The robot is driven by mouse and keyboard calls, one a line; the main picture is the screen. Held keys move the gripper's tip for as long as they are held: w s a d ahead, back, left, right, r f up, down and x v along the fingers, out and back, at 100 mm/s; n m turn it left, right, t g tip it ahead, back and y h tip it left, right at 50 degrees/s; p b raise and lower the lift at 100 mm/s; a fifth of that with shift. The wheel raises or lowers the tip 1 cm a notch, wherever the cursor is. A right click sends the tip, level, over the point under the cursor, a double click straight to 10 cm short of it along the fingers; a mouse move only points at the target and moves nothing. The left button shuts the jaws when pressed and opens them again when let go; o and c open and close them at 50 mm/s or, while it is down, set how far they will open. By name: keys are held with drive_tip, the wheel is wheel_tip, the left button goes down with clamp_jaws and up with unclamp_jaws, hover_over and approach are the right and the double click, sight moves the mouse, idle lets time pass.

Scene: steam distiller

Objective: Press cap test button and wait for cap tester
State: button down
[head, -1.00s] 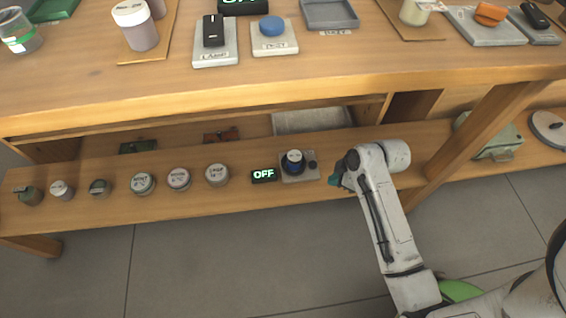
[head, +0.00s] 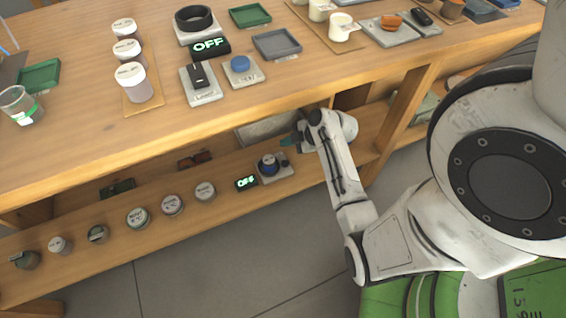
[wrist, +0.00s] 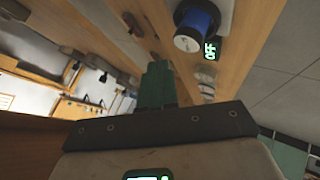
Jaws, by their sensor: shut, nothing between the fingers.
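The cap tester (head: 277,171) is a grey plate on the lower shelf, bearing a blue cylinder with a light top. A small dark button (head: 285,159) sits at the right of the plate. The button is not clearly visible there.
The tabletop (head: 100,75) overhangs the lower shelf (head: 110,220), leaving limited height around my gripper. Several lidded jars, including one (head: 205,191), line the shelf to the left. A grey tray (head: 262,130) lies behind the tester. A table leg (head: 395,125) stands to the right.

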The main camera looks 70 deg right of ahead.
sight(287, 164)
wheel_tip(287, 164, down, 9)
drive_tip(key=b, duration=0.7)
drive_tip(key=shift+r, duration=0.1)
idle(1.8)
drive_tip(key=shift+f+b, duration=0.4)
drive_tip(key=shift+b, duration=0.2)
drive_tip(key=shift+f+b, duration=0.4)
drive_tip(key=shift+f, duration=0.05)
idle(0.4)
drive_tip(key=shift+r, duration=0.15)
idle(0.3)
drive_tip(key=shift+r+p, duration=0.7)
drive_tip(key=shift+r, duration=0.05)
drive_tip(key=shift+r+p, duration=1.95)
drive_tip(key=shift+r, duration=0.5)
